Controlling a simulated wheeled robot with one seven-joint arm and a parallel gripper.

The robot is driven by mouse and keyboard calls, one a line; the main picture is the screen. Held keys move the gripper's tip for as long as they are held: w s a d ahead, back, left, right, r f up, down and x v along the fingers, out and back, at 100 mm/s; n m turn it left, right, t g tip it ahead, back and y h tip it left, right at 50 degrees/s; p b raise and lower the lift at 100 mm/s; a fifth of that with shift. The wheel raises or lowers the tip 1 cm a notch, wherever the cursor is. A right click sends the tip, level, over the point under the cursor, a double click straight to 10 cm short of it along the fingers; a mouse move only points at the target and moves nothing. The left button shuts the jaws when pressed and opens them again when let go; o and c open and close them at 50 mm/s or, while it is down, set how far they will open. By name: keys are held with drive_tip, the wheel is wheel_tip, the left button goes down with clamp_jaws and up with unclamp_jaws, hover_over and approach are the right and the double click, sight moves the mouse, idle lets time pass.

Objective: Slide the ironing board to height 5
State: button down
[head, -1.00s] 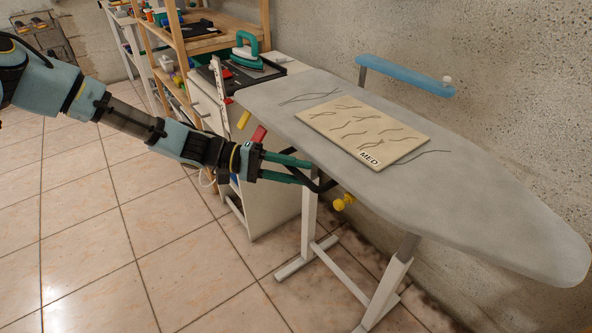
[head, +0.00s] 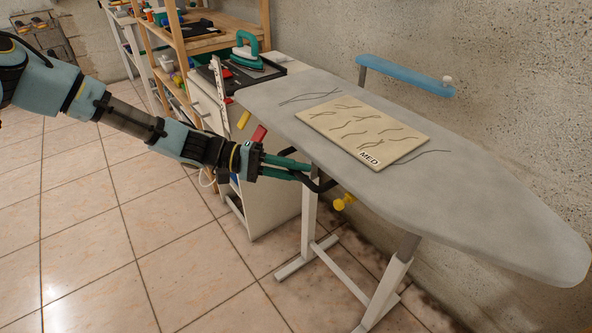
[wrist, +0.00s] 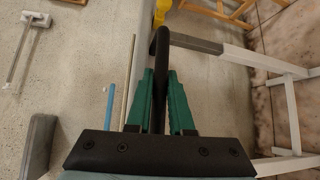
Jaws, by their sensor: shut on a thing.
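The grey ironing board (head: 480,215) lies level on white legs (head: 309,215) in the head view. A black bar handle (head: 326,186) sticks out under its near edge. My gripper (head: 306,172) is at that near edge, shut on the handle. In the wrist view the black handle (wrist: 162,50) runs between the green fingers of my gripper (wrist: 160,75). A yellow knob (head: 345,202) sits under the edge, right of my gripper. A white upright strip (head: 217,77) with a red piece stands at the board's far end; its marks are too small to read.
A beige panel labelled MED (head: 350,125) lies on the board. A green iron (head: 249,52) stands on a white cabinet (head: 265,205) behind. A narrow blue board (head: 405,74) is near the wall on the right. The tiled floor (head: 110,250) at left is clear.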

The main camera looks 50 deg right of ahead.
idle(0.5)
wheel_tip(320, 180, up, 9)
drive_tip(key=p, duration=0.3)
drive_tip(key=shift+d+f, duration=0.1)
drive_tip(key=shift+f, duration=0.1)
drive_tip(key=shift+r, duration=0.1)
drive_tip(key=c, duration=1.2)
unclamp_jaws()
drive_tip(key=o, duration=0.4)
drive_tip(key=b+v, duration=0.2)
drive_tip(key=v, duration=0.9)
